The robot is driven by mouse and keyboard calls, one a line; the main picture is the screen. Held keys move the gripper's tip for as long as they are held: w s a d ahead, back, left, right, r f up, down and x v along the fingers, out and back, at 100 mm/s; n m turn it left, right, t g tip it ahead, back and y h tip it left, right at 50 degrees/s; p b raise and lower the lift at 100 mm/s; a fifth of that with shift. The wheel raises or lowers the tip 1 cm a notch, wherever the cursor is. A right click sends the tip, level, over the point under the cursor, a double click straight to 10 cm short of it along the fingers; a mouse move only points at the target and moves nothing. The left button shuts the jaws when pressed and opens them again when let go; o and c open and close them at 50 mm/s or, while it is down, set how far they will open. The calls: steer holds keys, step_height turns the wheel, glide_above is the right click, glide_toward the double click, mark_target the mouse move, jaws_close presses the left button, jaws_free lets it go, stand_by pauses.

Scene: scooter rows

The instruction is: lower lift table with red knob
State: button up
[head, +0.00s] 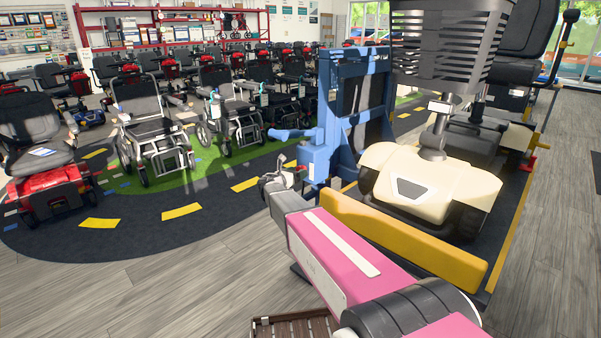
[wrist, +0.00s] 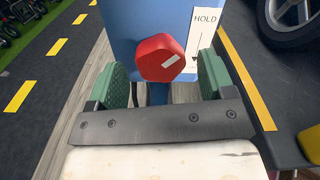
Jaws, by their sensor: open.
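The red knob (wrist: 160,58) is a faceted red knob with a white mark, on the front of a blue box (wrist: 133,22). A white label reading HOLD with a down arrow (wrist: 205,30) is beside it. My gripper (wrist: 163,75) is open, its green-padded fingers on either side of the knob; I cannot tell whether they touch it. In the head view my gripper (head: 283,178) is at the blue box (head: 316,164) on the lift table's blue frame (head: 345,115). The lift table's yellow front edge (head: 400,240) runs below a cream scooter (head: 425,190).
Several wheelchairs and scooters stand in rows on the left, including a wheelchair (head: 152,125) and a red scooter (head: 50,185). A red rack (head: 175,30) stands behind them. Grey wooden floor is clear at the left front and right. A slatted brown surface (head: 295,325) is below my arm.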

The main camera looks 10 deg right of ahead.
steer(key=shift+x, duration=1.15)
steer(key=c, duration=0.9)
steer(key=shift+c, duration=0.2)
